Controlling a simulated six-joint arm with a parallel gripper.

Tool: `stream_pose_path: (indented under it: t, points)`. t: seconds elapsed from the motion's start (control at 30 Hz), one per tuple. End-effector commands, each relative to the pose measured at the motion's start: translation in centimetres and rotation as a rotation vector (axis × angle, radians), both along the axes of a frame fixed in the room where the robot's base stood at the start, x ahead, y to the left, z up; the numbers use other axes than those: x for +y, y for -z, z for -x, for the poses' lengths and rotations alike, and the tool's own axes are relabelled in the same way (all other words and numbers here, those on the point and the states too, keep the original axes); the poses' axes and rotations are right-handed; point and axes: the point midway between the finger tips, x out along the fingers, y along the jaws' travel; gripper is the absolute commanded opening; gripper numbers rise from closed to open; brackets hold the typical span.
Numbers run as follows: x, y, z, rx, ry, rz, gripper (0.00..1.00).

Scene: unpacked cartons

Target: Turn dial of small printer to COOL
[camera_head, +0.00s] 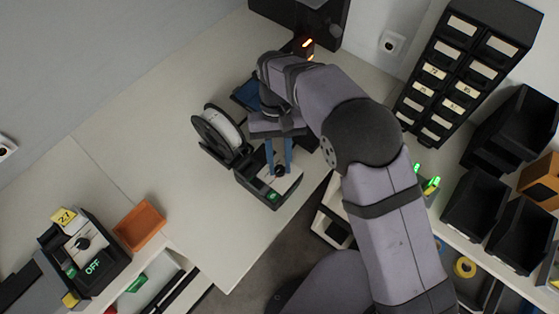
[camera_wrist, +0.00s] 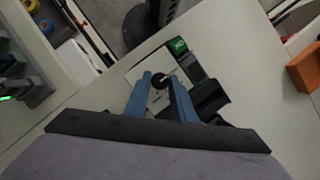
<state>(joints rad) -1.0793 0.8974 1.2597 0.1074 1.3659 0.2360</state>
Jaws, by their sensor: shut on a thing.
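The small printer (camera_head: 258,194) is a dark unit with a pale panel, beside a spool (camera_head: 222,133) of white filament on the light worktop. My gripper (camera_head: 279,168) reaches down over its panel, with blue fingers shut on the dark dial (camera_head: 280,172). In the wrist view, the round dial (camera_wrist: 159,81) sits between the fingertips of my gripper (camera_wrist: 160,79). A small green display (camera_wrist: 179,44) is lit at the printer's corner; its text is too small to read surely. The fingers partly hide the dial and its markings.
A second dialled unit (camera_head: 88,257), tagged 27 and showing OFF, stands at lower left beside an orange bin (camera_head: 139,224). A drawer cabinet (camera_head: 463,65) and black bins (camera_head: 474,205) are at right. The worktop left of the spool is clear.

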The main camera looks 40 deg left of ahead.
Motion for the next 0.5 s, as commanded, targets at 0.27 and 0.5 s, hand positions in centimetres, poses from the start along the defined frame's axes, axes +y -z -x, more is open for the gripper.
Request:
stream_pose_path:
  t: [0.27, 0.5]
  points:
    - [0.12, -0.15, -0.06, -0.003, -0.001, -0.005, 0.41]
    - [0.08, -0.09, -0.05, -0.001, 0.000, -0.003, 0.41]
